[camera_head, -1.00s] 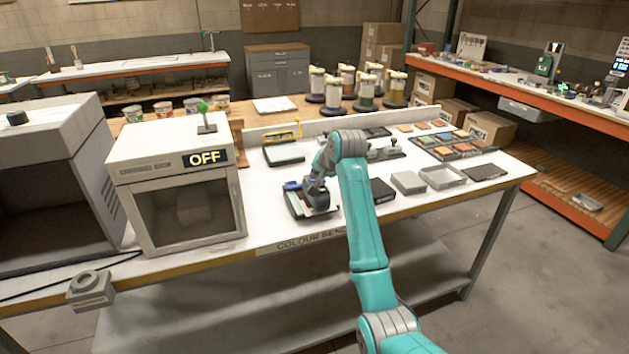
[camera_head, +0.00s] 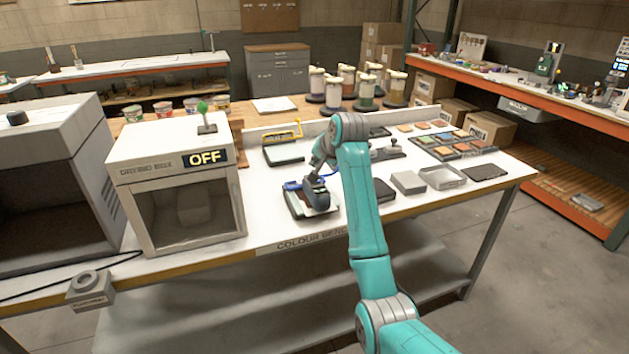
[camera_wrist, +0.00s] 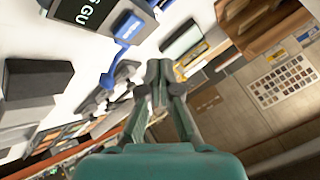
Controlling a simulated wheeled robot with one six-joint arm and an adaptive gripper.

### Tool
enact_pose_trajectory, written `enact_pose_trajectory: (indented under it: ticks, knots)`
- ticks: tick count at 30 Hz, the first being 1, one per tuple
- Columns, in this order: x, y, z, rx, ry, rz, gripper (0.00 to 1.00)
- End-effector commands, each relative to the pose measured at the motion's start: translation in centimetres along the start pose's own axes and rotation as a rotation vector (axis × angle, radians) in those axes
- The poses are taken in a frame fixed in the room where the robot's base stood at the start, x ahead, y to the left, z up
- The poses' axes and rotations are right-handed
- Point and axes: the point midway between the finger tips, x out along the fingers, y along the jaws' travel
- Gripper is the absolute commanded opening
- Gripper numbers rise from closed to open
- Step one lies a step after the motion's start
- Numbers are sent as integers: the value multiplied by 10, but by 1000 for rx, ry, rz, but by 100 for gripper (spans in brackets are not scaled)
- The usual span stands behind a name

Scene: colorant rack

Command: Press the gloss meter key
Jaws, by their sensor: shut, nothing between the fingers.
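The gloss meter (camera_head: 318,198) is a small dark unit on a panel near the front of the white bench. In the wrist view its dark display (camera_wrist: 92,12) is at the top left, cut off by the frame edge, with white lettering. A blue key (camera_wrist: 128,27) sits on the meter beside the display, and I see nothing on top of it. My gripper (camera_wrist: 159,68) is shut and empty, its fingertips below and right of the key in that view, apart from it. In the head view the gripper is hard to make out against the arm and meter.
A dark block (camera_head: 383,190), a grey block (camera_head: 408,182) and an open tray (camera_head: 443,178) lie to the right. A yellow-handled frame (camera_head: 284,152) is behind.

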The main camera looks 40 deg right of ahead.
Motion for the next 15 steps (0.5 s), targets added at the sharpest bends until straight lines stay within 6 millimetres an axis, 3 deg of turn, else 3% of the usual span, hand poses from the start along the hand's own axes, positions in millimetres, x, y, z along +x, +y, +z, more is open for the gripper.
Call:
enact_pose_trajectory:
  ticks: [6, 15]
  knots:
    - [-13, -10, -10, 0, 1, -1, 0]
    - [-16, -11, -11, 0, -1, 0, 0]
